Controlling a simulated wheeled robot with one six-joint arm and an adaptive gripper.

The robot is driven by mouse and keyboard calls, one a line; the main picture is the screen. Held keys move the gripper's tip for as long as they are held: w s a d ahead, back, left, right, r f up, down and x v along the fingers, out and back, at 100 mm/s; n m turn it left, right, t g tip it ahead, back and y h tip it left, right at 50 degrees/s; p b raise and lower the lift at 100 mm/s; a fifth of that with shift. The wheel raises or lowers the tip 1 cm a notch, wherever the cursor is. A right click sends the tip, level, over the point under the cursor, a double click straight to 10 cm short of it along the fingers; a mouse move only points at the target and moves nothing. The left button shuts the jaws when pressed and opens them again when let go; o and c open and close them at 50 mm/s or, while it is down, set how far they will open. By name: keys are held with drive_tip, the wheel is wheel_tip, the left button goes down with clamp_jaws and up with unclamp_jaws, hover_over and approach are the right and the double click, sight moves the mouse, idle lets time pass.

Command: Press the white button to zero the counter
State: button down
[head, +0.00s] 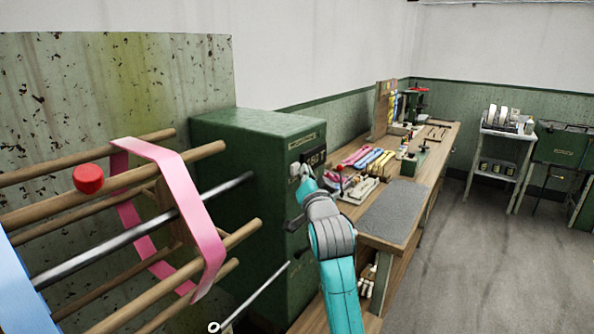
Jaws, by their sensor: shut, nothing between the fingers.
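The counter (316,157), a small dark display with pale digits, is on the front of the green machine housing (250,135). The white button (295,169) shows as a small pale shape just below and left of the counter. My gripper (304,180) is at the end of my turquoise and grey arm, close in front of the housing, beside and slightly below the button. The gripper is shut and holds nothing. It is small in the picture, and I cannot tell whether its tip touches the button. Part of the housing's front is hidden behind my arm.
A wooden reel (235,235) with a pink band (178,190) and a red knob (88,178) stands at left. A wooden bench (425,170) with coloured skeins and tools and a grey mat (395,211) runs along the right of the housing. Open floor (480,260) lies further right.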

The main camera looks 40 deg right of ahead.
drive_tip(key=shift+w+a, duration=0.15)
drive_tip(key=shift+w, duration=0.35)
idle(0.7)
drive_tip(key=shift+s, duration=0.15)
drive_tip(key=shift+s+d, duration=0.3)
drive_tip(key=shift+s, duration=0.45)
drive_tip(key=s, duration=0.1)
drive_tip(key=s+d, duration=0.1)
drive_tip(key=s, duration=0.2)
drive_tip(key=shift+s+d, duration=0.35)
drive_tip(key=shift+f, duration=0.1)
idle(0.5)
